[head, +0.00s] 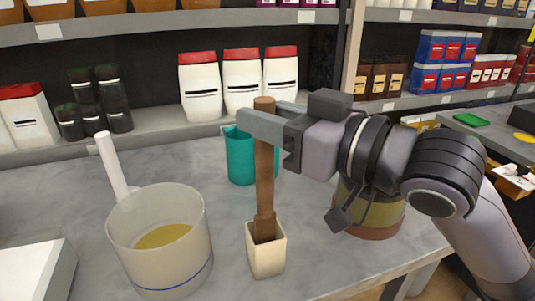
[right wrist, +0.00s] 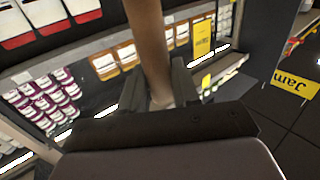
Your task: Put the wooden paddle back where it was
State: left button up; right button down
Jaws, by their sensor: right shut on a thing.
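The wooden paddle (head: 264,178) stands upright in the head view, its lower end inside a small cream square holder (head: 267,258) on the grey table. My right gripper (head: 262,122) is shut on the paddle near its top. In the right wrist view the paddle (right wrist: 148,45) runs up between the fingers of my right gripper (right wrist: 160,92). The paddle's bottom tip is hidden inside the holder. My left gripper is not in view.
A clear pot (head: 160,270) with yellowish liquid and a white handle stands left of the holder. A teal cup (head: 240,158) is behind the paddle. A brown-and-olive container (head: 378,222) sits under my right arm. Stocked shelves (head: 170,20) line the back.

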aim_at(272, 156)
jog(key=shift+f+b, duration=0.3)
jog(key=shift+f, duration=2.1)
jog(key=shift+f, duration=0.2)
jog(key=c, duration=0.8)
grip_release()
